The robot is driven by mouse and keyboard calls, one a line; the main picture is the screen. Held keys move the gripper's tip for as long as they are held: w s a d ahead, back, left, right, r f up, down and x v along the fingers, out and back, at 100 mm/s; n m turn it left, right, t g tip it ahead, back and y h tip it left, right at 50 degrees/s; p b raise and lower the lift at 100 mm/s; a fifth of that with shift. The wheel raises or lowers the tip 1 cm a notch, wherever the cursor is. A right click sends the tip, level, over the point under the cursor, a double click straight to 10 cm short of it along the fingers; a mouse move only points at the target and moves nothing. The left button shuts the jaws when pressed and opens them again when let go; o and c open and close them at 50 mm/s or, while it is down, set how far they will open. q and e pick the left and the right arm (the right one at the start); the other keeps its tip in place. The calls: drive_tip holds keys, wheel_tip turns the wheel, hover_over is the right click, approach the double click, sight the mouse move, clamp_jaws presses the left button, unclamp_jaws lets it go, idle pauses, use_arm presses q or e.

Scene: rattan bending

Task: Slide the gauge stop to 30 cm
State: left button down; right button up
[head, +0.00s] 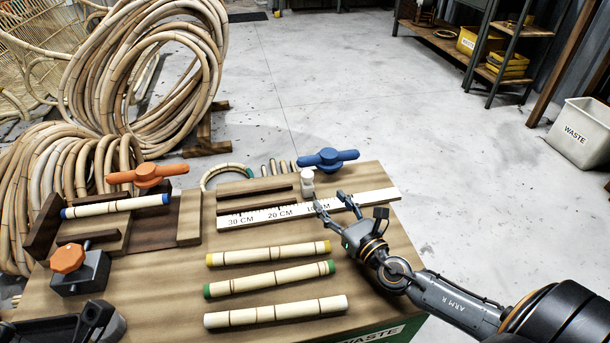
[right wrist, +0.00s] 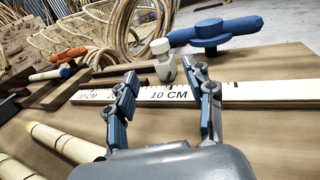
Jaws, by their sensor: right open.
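The gauge stop, a small white block with a rounded knob (head: 307,180), stands at the back edge of the white ruler (head: 362,201), near the 10 CM label. The ruler also shows the 20 CM and 30 CM labels, running to the left. My right gripper (head: 332,202) is open and empty, just in front of the stop, over the ruler near 10 CM. In the right wrist view, the stop (right wrist: 162,62) shows beyond and between the two fingers (right wrist: 160,85), apart from them.
A blue handle (head: 328,158) stands behind the stop. Several rattan pieces (head: 270,280) lie in front of the ruler. A wooden jig with an orange handle (head: 147,174) and an orange-knobbed block (head: 80,268) stand at left. Bare tabletop (head: 180,300) lies between.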

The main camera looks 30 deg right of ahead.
sight(310, 180)
drive_tip(key=w, duration=1.2)
drive_tip(key=shift+a+b, duration=0.35)
clamp_jaws()
